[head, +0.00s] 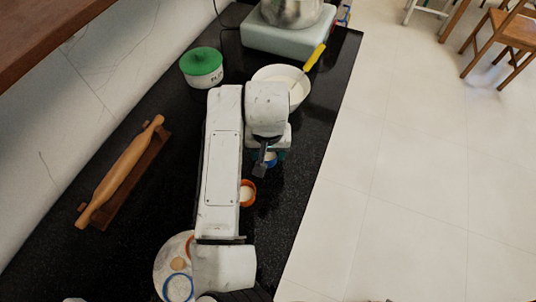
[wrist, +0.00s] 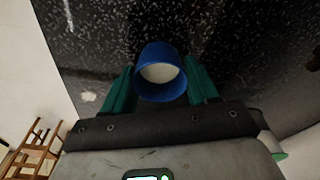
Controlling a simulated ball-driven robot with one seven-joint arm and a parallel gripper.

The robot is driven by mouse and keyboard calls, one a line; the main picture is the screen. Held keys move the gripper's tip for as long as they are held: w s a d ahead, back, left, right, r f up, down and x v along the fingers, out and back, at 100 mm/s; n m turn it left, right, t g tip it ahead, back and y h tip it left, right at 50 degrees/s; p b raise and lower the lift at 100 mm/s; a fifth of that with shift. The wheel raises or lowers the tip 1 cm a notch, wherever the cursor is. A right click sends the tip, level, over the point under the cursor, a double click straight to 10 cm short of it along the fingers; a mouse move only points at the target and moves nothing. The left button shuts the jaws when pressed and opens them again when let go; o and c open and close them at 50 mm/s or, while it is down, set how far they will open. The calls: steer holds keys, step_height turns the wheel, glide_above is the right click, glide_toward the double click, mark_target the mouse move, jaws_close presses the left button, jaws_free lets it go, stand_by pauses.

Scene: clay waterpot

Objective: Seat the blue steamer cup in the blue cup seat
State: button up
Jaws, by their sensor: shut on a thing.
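The blue steamer cup (wrist: 160,72) is a small round blue cup with a pale inside, held between the two teal fingers of my gripper (wrist: 160,82) in the wrist view. In the head view my gripper (head: 268,157) is over the dark counter, with a little of the blue cup (head: 271,160) showing, mostly hidden by the wrist. A blue ring with a pale middle, which looks like the blue cup seat (head: 178,288), is on a round pale plate (head: 164,258) at the bottom, partly hidden by my arm.
An orange cup (head: 247,193) stands on the counter near my gripper. An orange ring (head: 190,244) shows on the plate. A rolling pin (head: 125,168) lies left; a green-lidded pot (head: 202,68) and a white bowl (head: 272,76) stand behind. The counter's right edge drops to the floor.

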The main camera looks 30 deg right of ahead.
steer(key=c, duration=0.4)
steer(key=shift+o, duration=0.2)
steer(key=shift+r, duration=0.1)
